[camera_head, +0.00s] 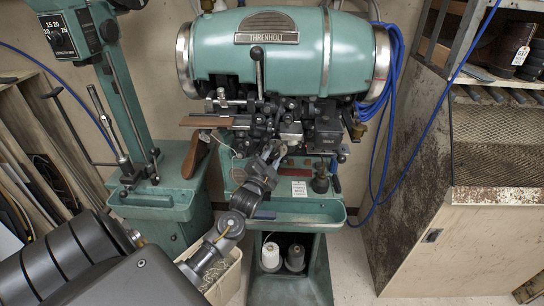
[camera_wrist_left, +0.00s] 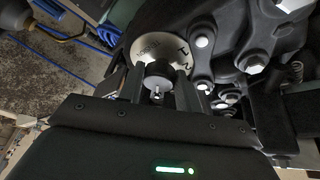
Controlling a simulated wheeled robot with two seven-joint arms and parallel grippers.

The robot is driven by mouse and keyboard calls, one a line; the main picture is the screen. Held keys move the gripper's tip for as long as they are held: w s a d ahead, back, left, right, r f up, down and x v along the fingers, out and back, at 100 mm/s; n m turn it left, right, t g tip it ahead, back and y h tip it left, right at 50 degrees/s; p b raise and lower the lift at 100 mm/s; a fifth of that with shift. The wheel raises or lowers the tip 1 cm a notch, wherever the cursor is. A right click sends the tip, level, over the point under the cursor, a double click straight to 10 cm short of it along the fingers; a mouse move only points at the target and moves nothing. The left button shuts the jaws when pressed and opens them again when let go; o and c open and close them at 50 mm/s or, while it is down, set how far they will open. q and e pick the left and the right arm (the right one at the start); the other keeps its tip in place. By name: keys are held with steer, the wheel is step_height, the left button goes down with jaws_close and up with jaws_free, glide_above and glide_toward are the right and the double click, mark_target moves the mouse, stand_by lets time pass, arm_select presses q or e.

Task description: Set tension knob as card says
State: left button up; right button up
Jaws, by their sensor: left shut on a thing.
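The green THRENHOLT stitching machine (camera_head: 283,62) fills the middle of the head view. My left gripper (camera_head: 272,152) reaches up to the dark mechanism under its drum. In the left wrist view, the fingers of this gripper (camera_wrist_left: 157,88) are shut on a small dark tension knob (camera_wrist_left: 158,70). Behind the knob is a pale round dial (camera_wrist_left: 150,47) with markings; a "1" shows at its right, and its other marks are partly hidden or unclear. My right gripper is out of view.
Bolts and dark machine parts (camera_wrist_left: 255,65) crowd the dial's right side. A brown shoe (camera_head: 196,155) is at the machine's left. A green post with a scale dial (camera_head: 60,36) stands further left. Blue hose (camera_head: 437,120) hangs on the right. Thread spools (camera_head: 270,257) stand below.

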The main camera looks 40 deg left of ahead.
arm_select(q)
steer(key=o, duration=1)
steer(key=shift+c, duration=0.2)
steer(key=shift+s+d+f, duration=0.2)
steer(key=shift+s+f, duration=0.05)
steer(key=shift+s, duration=0.25)
steer(key=b+v, duration=0.3)
steer(key=v, duration=0.6)
steer(key=shift+s, duration=0.4)
steer(key=shift+d, duration=0.1)
